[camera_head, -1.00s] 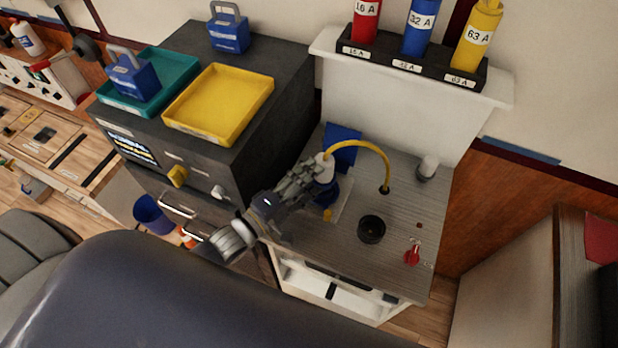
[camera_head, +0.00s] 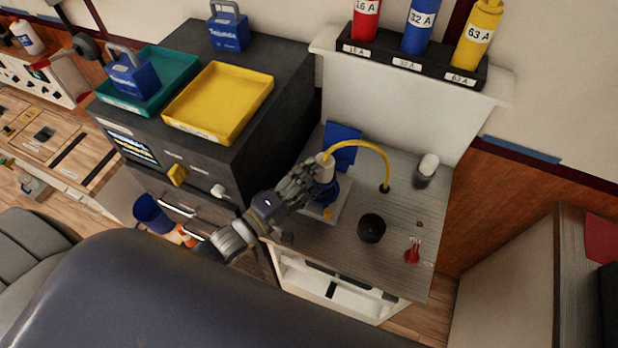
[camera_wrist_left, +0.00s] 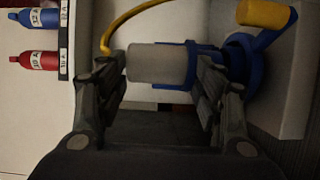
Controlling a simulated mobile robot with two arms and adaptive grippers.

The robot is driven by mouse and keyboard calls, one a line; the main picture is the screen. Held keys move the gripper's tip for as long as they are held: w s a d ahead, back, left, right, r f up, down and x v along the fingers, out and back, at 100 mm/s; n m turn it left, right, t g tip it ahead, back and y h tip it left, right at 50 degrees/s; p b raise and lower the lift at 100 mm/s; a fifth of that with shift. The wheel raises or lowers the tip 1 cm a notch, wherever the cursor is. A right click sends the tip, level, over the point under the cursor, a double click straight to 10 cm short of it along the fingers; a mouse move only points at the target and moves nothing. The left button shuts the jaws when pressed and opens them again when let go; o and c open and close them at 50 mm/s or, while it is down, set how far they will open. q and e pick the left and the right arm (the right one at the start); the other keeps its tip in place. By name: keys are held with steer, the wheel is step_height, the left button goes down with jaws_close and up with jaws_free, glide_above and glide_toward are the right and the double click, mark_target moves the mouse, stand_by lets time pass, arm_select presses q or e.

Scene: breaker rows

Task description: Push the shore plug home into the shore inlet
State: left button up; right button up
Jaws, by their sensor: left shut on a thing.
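The shore plug is a pale grey cylinder (camera_head: 325,170) with a yellow cable arching from its top to the counter; it also shows in the left wrist view (camera_wrist_left: 158,63). My left gripper (camera_head: 318,180) is shut on it, with its dark fingers either side in the left wrist view (camera_wrist_left: 163,92). The blue shore inlet (camera_wrist_left: 240,60) is directly below the plug, on a pale plate, with a yellow part (camera_wrist_left: 264,14) beside it. The plug's lower end meets a blue collar; how deep it sits is unclear. My fingers hide part of the inlet in the head view. My right gripper is out of view.
On the counter stand a dark round cup (camera_head: 371,230), a red-handled item (camera_head: 412,252) and a grey cylinder (camera_head: 426,168). A blue panel (camera_head: 342,142) is behind the plug. A dark cabinet with a yellow tray (camera_head: 222,133) is at left.

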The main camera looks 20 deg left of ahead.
mark_target(314, 183)
arm_select(q)
steer(key=shift+f+b, duration=1.25)
steer(key=shift+f, duration=0.35)
steer(key=o, duration=1.6)
steer(key=shift+c, duration=0.2)
steer(key=o, duration=0.4)
steer(key=shift+c, duration=0.2)
steer(key=shift+f, duration=0.2)
steer(key=shift+s, duration=0.25)
steer(key=v, duration=1.1)
steer(key=shift+s+a, duration=0.2)
steer(key=shift+s, duration=0.1)
steer(key=shift+r, duration=0.1)
